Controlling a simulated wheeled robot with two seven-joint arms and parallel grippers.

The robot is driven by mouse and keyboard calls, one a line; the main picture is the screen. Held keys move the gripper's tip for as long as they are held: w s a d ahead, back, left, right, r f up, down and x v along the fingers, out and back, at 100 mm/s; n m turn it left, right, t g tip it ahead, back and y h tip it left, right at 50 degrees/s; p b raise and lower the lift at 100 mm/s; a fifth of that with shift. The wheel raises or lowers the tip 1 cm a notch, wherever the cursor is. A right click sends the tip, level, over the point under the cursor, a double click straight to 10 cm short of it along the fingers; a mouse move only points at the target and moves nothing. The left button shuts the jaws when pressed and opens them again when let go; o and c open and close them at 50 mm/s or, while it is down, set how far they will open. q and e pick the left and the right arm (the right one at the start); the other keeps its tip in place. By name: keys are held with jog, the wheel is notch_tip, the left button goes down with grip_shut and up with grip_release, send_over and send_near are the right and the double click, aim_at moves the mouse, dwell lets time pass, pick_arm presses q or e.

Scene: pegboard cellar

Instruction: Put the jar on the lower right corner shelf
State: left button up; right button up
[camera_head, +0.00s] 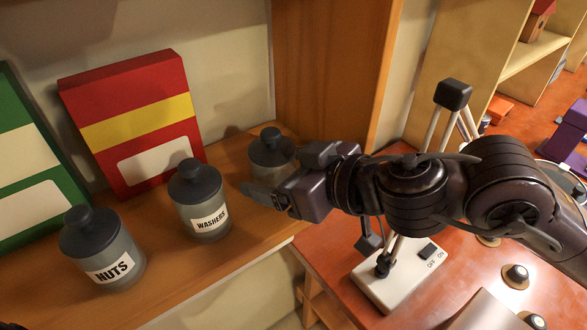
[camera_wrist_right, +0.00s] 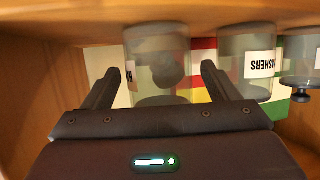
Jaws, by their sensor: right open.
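Three grey jars with dark knobbed lids stand in a row on a wooden shelf. One is the NUTS jar (camera_head: 115,262), one the WASHERS jar (camera_head: 207,217), and the rightmost jar (camera_head: 270,153) is partly hidden by my right gripper (camera_head: 287,175). The right gripper is open and close to this rightmost jar. The right wrist view is upside down; there this jar (camera_wrist_right: 158,55) appears between the two spread fingers, and I cannot tell whether they touch it. The WASHERS jar also shows there (camera_wrist_right: 247,62). My left gripper is not in view.
A red and yellow box (camera_head: 140,125) and a green box (camera_head: 28,165) stand behind the jars. A wooden upright (camera_head: 325,70) closes the shelf's right end. A lamp base with a switch (camera_head: 400,275) stands on the red bench. Wooden shelving (camera_head: 535,50) is at upper right.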

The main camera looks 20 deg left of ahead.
jog(key=b+v, duration=0.1)
jog(key=v, duration=1.1)
jog(key=shift+r, duration=0.1)
